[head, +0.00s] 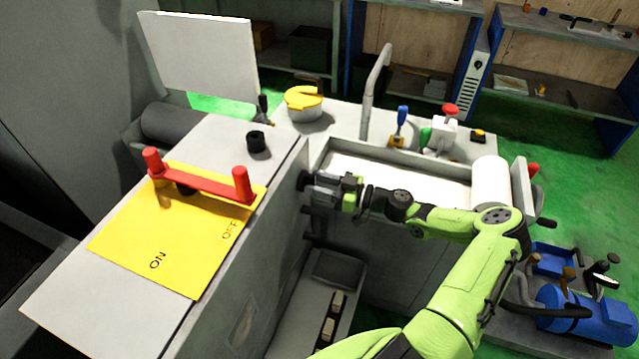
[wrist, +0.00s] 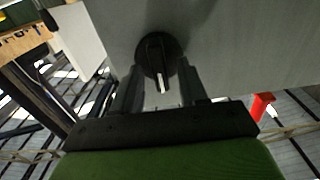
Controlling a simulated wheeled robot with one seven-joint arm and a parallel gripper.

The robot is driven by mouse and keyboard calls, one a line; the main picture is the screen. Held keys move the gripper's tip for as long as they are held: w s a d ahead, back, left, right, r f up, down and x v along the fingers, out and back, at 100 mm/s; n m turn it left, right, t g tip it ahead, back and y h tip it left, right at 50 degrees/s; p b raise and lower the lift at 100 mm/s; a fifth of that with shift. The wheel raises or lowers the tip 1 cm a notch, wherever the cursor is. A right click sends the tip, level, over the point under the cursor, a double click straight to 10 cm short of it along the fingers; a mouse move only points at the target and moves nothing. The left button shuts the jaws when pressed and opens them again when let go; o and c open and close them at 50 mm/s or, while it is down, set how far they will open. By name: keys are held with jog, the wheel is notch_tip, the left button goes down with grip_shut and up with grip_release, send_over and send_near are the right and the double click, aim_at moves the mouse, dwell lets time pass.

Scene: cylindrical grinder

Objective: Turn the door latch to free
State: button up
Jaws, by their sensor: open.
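The door latch (wrist: 151,45) is a round black disc with a raised bar and a pale line on it, set on a grey panel in the wrist view. The bar points roughly toward my gripper, slightly tilted. My gripper (wrist: 161,74) is open, with one finger on each side of the latch bar. I cannot tell whether the fingers touch it. In the head view my gripper (head: 316,189) reaches left to the side face of the grey cabinet, where a small dark part of the latch (head: 303,181) shows; the rest is hidden.
A yellow ON/OFF plate (head: 150,245) with a red bar handle (head: 205,181) lies on the cabinet top, left of my gripper. A black knob (head: 258,143) stands near the top's edge. A white-floored trough (head: 400,178) lies behind my arm.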

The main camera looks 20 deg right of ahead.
grip_shut()
jog(key=shift+m, duration=0.4)
jog(key=m, duration=0.4)
jog(key=shift+d, duration=0.1)
jog(key=shift+w+d+f+m+p, duration=0.15)
jog(key=shift+m+p, duration=0.15)
jog(key=shift+m, duration=2.95)
jog(key=shift+w+f+m+p, duration=0.1)
jog(key=shift+m+p, duration=0.2)
jog(key=shift+m, duration=2.95)
